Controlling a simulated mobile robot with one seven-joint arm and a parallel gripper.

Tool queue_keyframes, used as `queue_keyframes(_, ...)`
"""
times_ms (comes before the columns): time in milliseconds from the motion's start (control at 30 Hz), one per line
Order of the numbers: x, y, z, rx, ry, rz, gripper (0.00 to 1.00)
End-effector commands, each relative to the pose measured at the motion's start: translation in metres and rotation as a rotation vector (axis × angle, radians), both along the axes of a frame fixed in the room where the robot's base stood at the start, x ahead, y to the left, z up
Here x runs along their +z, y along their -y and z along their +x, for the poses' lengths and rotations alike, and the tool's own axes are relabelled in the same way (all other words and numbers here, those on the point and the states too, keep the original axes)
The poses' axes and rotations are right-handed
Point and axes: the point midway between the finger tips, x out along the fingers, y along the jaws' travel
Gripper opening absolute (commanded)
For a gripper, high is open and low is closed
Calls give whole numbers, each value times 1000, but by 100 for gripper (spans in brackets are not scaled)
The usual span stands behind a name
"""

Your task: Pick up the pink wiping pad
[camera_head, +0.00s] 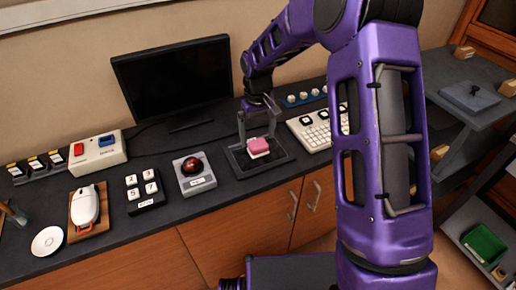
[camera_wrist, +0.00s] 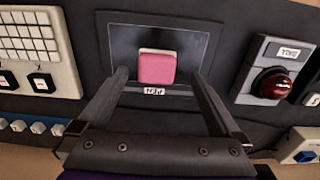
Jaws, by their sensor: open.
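The pink wiping pad (camera_head: 258,146) is a small block with a pink top and a pale layer below. It lies on a dark square tray (camera_head: 279,159) on the counter. In the wrist view the pad (camera_wrist: 156,68) sits inside the tray's rim (camera_wrist: 197,23), ahead of my fingers. My gripper (camera_head: 257,138) is above the pad and pointing down at it. Its two fingers (camera_wrist: 160,75) are spread wide, one to each side, with nothing held between them. In the head view the fingers partly overlap the tray; whether they touch the pad cannot be told.
A red trackball unit (camera_head: 194,173) stands left of the tray, and a white keyboard (camera_head: 317,130) stands close on its right. A black monitor (camera_head: 173,80) is behind. A numbered key block (camera_head: 144,190) and a mouse (camera_head: 85,205) are farther left. The counter's front edge is near the tray.

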Motion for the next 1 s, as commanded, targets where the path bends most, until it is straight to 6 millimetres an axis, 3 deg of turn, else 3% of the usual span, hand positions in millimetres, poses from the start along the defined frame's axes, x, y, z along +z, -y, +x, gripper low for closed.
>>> queue_keyframes(167, -11, 1, 1, 0, 0, 0, 100)
queue_keyframes(433, -49, 3, 4, 1, -1, 0, 100)
queue_keyframes(700, -53, 3, 4, 0, 1, -1, 98)
queue_keyframes(1000, -53, 3, 4, 0, 1, -1, 44)
